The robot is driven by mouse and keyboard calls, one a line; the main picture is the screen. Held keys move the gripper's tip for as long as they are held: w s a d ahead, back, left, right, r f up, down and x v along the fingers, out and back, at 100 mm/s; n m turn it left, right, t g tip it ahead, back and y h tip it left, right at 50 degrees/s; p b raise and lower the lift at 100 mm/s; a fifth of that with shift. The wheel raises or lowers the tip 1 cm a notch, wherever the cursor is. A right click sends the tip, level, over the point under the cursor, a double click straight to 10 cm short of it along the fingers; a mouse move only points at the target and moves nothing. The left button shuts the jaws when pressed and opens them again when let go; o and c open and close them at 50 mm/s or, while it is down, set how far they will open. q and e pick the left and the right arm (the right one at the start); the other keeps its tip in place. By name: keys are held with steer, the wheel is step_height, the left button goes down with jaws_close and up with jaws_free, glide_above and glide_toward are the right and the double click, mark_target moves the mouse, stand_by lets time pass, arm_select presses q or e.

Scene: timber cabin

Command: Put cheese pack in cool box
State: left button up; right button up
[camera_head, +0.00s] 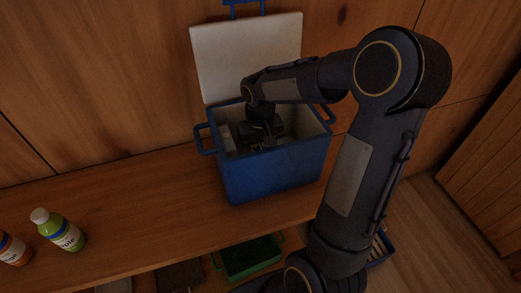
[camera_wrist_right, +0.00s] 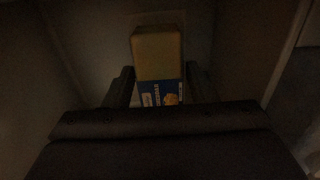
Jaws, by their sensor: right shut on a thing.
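The blue cool box (camera_head: 275,175) stands on the wooden bench with its white-lined lid (camera_head: 248,58) open against the wall. My right arm reaches over the rim, and my right gripper (camera_head: 264,142) is down inside the box. In the right wrist view, the cheese pack (camera_wrist_right: 158,55), yellowish with a blue printed label, sits between the two fingers of my right gripper (camera_wrist_right: 161,88), which is shut on it. The dark interior makes it hard to tell whether the pack touches the box floor. My left gripper is not in view.
A green bottle (camera_head: 60,232) with a white cap and an orange bottle (camera_head: 12,248) stand on the bench (camera_head: 135,215) at the left. A green crate (camera_head: 250,257) and a blue crate (camera_head: 381,248) are lower down. The bench between bottles and box is clear.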

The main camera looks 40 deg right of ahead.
steer(key=shift+s+a+f, duration=0.1)
steer(key=shift+s+f, duration=0.1)
steer(key=shift+f, duration=0.45)
steer(key=o, duration=1.2)
steer(key=shift+f, duration=0.1)
steer(key=shift+r, duration=0.4)
step_height(320, 180, up, 13)
steer(key=shift+w+p, duration=0.15)
steer(key=shift+p, duration=0.45)
